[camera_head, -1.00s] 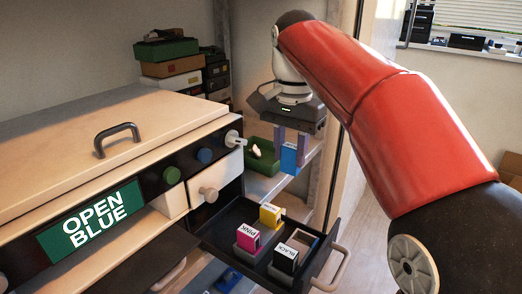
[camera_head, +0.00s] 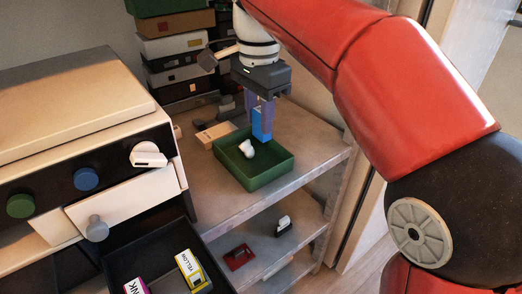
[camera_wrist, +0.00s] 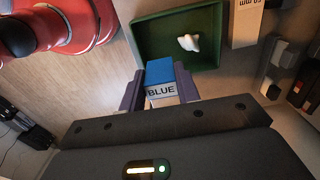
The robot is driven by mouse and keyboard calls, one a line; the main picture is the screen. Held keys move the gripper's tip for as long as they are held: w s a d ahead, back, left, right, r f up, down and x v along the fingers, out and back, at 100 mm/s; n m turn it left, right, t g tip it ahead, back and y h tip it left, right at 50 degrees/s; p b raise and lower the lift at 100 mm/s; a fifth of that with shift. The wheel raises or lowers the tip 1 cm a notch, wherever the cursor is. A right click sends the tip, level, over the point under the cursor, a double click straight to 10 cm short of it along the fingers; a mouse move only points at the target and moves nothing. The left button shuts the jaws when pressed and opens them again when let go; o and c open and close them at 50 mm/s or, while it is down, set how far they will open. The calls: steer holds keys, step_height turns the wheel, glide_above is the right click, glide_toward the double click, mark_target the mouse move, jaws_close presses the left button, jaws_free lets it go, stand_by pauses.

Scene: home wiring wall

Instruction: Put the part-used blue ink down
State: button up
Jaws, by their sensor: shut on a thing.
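The blue ink (camera_head: 262,122) is a small blue block held upright between the fingers of my gripper (camera_head: 261,103), above the back part of a green tray in the head view. In the wrist view the ink (camera_wrist: 160,72) shows a label reading BLUE, between my fingers (camera_wrist: 160,92), with the green tray beyond it. My gripper is shut on the ink. The green tray (camera_head: 270,178) stands on the upper shelf and holds a small white crumpled thing (camera_head: 246,149). I cannot tell whether the ink touches the tray.
A printer with knobs (camera_head: 87,179) stands at the left, its drawer (camera_head: 150,252) open with yellow and pink cartridges. A pale block (camera_head: 214,134) lies beside the tray; stacked boxes (camera_head: 176,50) stand behind. Bare shelf (camera_head: 215,192) lies in front. A lower shelf holds red and black items.

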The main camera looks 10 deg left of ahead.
mark_target(259, 138)
step_height(259, 138, down, 8)
steer(key=shift+s+f+b, duration=0.1)
steer(key=shift+f+b, duration=0.15)
steer(key=shift+b, duration=0.45)
steer(key=o, duration=0.5)
steer(key=shift+f, duration=0.2)
steer(key=shift+o, duration=0.9)
steer(key=shift+r, duration=0.1)
